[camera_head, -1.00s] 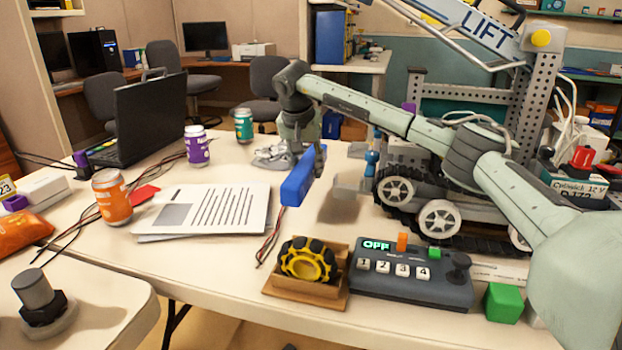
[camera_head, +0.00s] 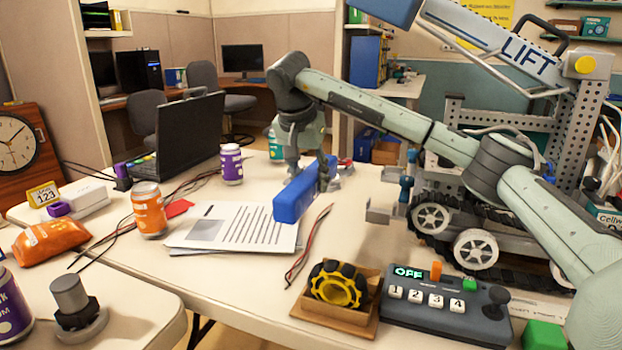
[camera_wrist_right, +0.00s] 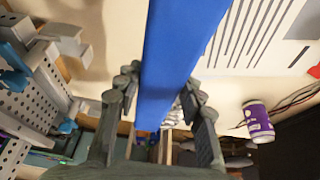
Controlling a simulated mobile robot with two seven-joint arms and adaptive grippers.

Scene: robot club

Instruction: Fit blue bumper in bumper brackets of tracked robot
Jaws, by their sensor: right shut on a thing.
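The blue bumper (camera_head: 293,200) is a long block held above the table beside the paper's right edge. My right gripper (camera_head: 308,172) is shut on it. In the right wrist view the bumper (camera_wrist_right: 178,60) runs between the two fingers (camera_wrist_right: 160,105). The tracked robot (camera_head: 475,215) stands on the table to the right, with black tracks and grey wheels. Its grey bumper brackets with blue parts (camera_head: 386,210) face left, apart from the bumper. Brackets also show at the left of the right wrist view (camera_wrist_right: 70,42). My left gripper is not in view.
A control box (camera_head: 440,312) and a cardboard tray (camera_head: 335,318) with a yellow wheel stand in front. Papers (camera_head: 235,228), an orange can (camera_head: 149,210), a purple can (camera_head: 231,165) and a laptop (camera_head: 188,135) lie to the left. Loose wires (camera_head: 308,245) lie below the bumper.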

